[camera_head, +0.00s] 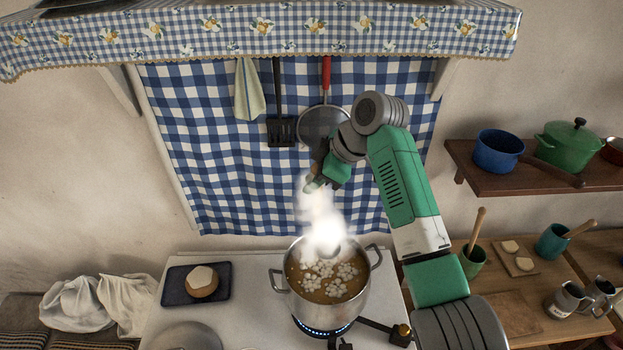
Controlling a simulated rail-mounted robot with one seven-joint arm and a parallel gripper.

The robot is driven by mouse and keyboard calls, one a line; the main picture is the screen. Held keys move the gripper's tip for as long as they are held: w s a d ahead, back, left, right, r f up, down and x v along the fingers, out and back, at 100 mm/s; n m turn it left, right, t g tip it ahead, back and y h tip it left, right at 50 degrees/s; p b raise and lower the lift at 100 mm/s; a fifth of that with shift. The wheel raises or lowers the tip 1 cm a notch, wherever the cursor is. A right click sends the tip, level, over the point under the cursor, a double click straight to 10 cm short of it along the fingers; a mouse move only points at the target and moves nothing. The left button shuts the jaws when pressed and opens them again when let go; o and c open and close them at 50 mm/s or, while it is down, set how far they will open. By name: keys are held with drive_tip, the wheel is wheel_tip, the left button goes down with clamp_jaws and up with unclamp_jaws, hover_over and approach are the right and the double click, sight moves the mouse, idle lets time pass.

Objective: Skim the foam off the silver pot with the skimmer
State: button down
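The silver pot (357,305) stands on a lit burner, filled with brown liquid. Several clumps of white foam (335,288) float on it. Bright steam rises from the pot and hides its back part. A round, flat grey tool with a red handle (326,75), which looks like the skimmer, hangs on the checked cloth behind the stove. My gripper (314,184) is above the pot, at the top of the steam, just below and in front of the hanging tool.
A black slotted turner (280,132) and a towel (249,90) hang left of the red-handled tool. A dark tray (176,296) with a round white-topped item (202,281) lies left of the pot. A grey round plate or lid (185,338) is at the front left.

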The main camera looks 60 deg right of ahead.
drive_tip(key=b, duration=0.5)
hover_over(314, 218)
drive_tip(key=a, duration=0.1)
drive_tip(key=shift+s+f, duration=0.2)
drive_tip(key=shift+f, duration=1.4)
drive_tip(key=shift+s+f, duration=0.2)
drive_tip(key=shift+f, duration=1.4)
drive_tip(key=shift+w+d+f+b, duration=0.15)
drive_tip(key=shift+f+b, duration=0.3)
drive_tip(key=shift+f, duration=0.9)
drive_tip(key=shift+w+d+f+b, duration=0.1)
drive_tip(key=shift+f+b, duration=0.35)
drive_tip(key=shift+f, duration=0.85)
